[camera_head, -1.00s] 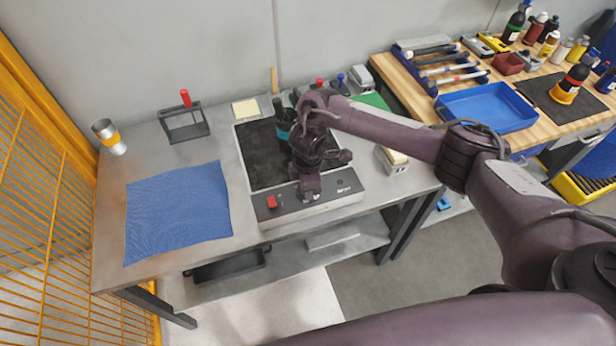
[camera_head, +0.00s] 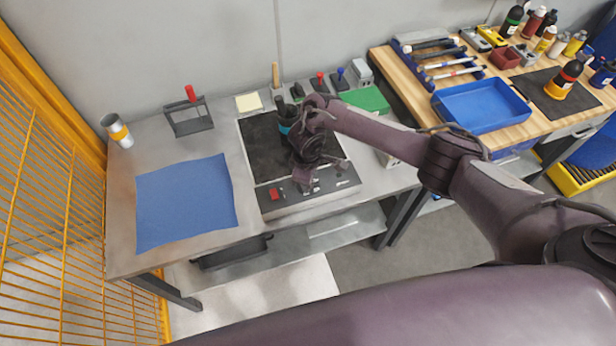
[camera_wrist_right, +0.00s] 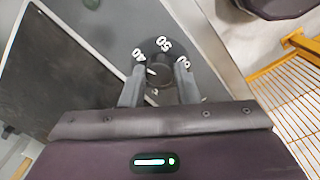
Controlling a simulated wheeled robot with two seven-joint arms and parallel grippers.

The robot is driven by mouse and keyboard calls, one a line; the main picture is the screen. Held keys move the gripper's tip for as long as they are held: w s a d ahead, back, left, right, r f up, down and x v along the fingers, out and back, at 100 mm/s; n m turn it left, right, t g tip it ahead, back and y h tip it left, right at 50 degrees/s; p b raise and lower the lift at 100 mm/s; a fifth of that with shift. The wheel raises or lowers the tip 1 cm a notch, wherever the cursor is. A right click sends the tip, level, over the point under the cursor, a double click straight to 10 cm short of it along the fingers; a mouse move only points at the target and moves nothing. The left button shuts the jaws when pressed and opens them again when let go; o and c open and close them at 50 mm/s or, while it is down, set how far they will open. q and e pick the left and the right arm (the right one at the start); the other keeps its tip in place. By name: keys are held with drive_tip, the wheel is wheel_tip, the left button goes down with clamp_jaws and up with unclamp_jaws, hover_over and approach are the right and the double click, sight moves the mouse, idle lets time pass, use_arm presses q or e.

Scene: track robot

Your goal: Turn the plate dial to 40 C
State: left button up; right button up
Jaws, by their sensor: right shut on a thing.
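The hot plate (camera_head: 262,158) has a dark top and a grey front panel, and stands on the steel bench. My right gripper (camera_head: 304,188) points down at the panel, beside a red switch (camera_head: 275,194). In the right wrist view its two fingers (camera_wrist_right: 160,90) are shut on the dial (camera_wrist_right: 156,74), one on each side. The labels 40 (camera_wrist_right: 138,55), 50 (camera_wrist_right: 163,44) and 60 (camera_wrist_right: 183,62) show around the dial. A small white mark on the dial points roughly toward 40; its exact setting is hard to tell. The fingers hide part of the dial. My left gripper is out of view.
A dark bottle with a teal band (camera_head: 286,118) stands at the plate's back right. A wooden bench with a blue tray (camera_head: 482,106) is at right. Yellow mesh fencing (camera_head: 60,220) borders the left.

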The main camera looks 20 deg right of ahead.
drive_tip(key=o, duration=1)
wheel_tip(320, 180, up, 8)
drive_tip(key=shift+s+a+f+p, duration=0.1)
drive_tip(key=shift+s+p, duration=0.05)
drive_tip(key=shift+p, duration=0.2)
